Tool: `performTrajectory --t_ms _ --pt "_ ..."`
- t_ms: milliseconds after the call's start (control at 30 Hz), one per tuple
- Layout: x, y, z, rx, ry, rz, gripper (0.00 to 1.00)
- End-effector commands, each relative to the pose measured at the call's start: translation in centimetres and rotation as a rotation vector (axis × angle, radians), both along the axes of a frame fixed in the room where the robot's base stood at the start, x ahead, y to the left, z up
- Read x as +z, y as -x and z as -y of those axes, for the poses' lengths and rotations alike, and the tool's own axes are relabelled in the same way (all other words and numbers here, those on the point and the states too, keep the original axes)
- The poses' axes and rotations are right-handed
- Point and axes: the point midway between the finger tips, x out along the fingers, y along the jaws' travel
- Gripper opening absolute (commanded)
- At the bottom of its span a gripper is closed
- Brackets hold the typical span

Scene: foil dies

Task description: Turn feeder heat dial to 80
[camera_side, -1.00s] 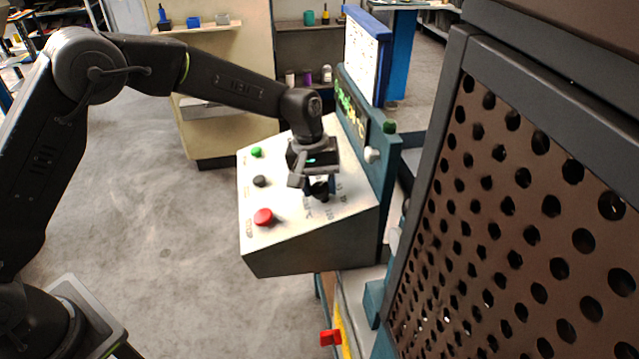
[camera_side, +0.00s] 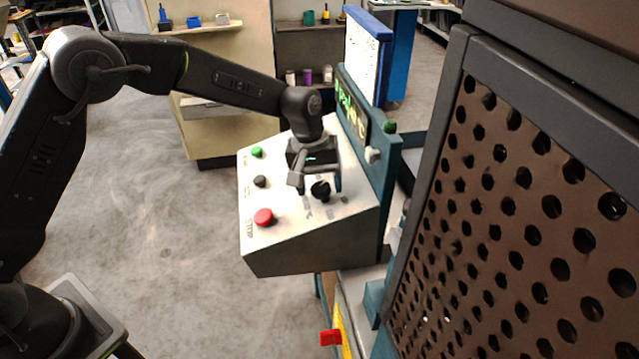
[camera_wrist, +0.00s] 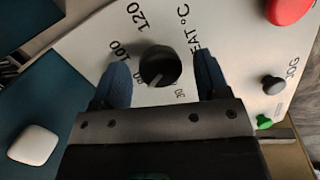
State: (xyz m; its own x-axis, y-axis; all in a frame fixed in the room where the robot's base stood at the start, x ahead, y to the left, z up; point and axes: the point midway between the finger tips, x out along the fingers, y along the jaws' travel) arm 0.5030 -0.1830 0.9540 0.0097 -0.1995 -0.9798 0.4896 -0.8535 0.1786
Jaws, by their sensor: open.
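The feeder heat dial (camera_side: 320,191) is a round black knob on the sloping pale control panel (camera_side: 285,245). In the wrist view the dial (camera_wrist: 159,66) has a thin light pointer line aimed down and to the left, close to a partly hidden number that looks like 80. The numbers 100 and 120 show further round, and a small number sits lower right. My gripper (camera_side: 317,178) is open over the dial. Its two blue-grey fingers stand on either side of the knob in the wrist view (camera_wrist: 162,74), with visible gaps and no contact.
A red button (camera_side: 264,217), a black knob (camera_side: 260,181) and a green button (camera_side: 257,152) line the panel's left side. A teal upright board (camera_side: 385,165) with a green display stands close behind the dial. A perforated brown guard (camera_side: 520,220) fills the right.

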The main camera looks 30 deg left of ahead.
Motion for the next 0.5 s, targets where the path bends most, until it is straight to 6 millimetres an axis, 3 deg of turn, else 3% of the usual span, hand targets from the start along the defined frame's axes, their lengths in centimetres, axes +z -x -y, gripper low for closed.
performTrajectory --t_ms 500 --pt "10.0 0.0 -2.1 0.001 0.001 0.005 0.69"
